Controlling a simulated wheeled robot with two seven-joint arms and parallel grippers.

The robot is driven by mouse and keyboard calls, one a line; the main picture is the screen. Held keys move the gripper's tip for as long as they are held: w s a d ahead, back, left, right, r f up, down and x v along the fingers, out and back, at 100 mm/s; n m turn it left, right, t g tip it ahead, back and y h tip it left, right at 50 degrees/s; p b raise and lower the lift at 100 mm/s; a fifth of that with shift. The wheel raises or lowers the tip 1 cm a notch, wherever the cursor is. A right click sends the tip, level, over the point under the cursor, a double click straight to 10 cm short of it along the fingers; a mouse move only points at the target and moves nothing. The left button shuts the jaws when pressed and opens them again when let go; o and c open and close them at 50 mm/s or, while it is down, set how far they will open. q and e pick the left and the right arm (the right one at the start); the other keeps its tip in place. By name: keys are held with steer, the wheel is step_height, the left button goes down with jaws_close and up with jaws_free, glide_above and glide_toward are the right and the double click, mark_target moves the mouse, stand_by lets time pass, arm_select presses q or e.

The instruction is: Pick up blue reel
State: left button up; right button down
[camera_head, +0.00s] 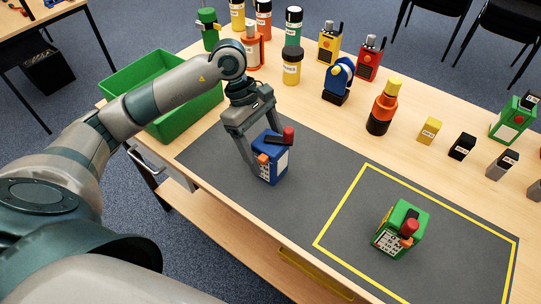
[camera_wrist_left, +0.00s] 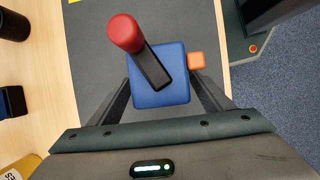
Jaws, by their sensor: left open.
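The blue reel (camera_head: 271,162) is a box-shaped body with a black crank arm, a red knob and a small orange part on its side. It stands upright on the dark grey mat (camera_head: 330,165). My left gripper (camera_head: 262,148) is above it, pointing down, open, with one finger on either side of the body. In the left wrist view the reel (camera_wrist_left: 163,82) lies between the two fingers, its red knob toward the top of the picture. I cannot tell whether the fingers touch it. My right gripper is out of view.
A green bin (camera_head: 160,92) is at the left. Jars, radios, a blue device on a black base (camera_head: 338,80) and small blocks line the back. The mat between both boxes is clear.

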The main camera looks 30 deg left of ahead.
arm_select(q)
steer(key=p+x, duration=0.1)
steer(key=x, duration=0.2)
steer(key=shift+s+a, duration=0.1)
steer(key=shift+f, duration=0.6)
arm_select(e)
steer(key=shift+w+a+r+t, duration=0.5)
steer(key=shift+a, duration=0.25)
arm_select(q)
steer(key=c, duration=1.3)
steer(key=shift+r, duration=0.1)
steer(key=shift+c, duration=0.2)
